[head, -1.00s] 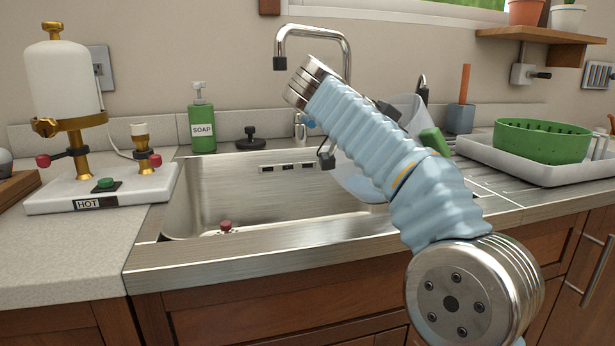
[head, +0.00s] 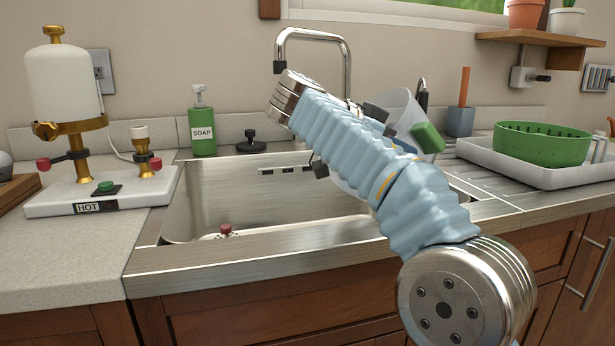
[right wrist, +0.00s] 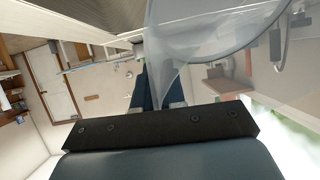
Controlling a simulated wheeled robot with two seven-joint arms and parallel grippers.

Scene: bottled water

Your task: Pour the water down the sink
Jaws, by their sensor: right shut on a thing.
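My right arm crosses in front of the sink (head: 215,187) and hides much of what it holds. A clear, pale vessel (head: 402,108) shows behind the arm, tilted, over the right part of the sink. A green block-like part (head: 428,138) shows against it. In the right wrist view the clear vessel (right wrist: 205,45) fills the upper middle, and my right gripper (right wrist: 152,92) is shut on it. I cannot tell how much water is in it. The faucet (head: 315,38) stands behind the sink. My left gripper is not in view.
A green soap bottle (head: 202,122) and a black stopper (head: 250,142) stand behind the sink. A hot-water dispenser (head: 65,85) is on the left counter. A green colander (head: 540,143) sits in a white tray (head: 490,158) on the right. The sink's left part is open.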

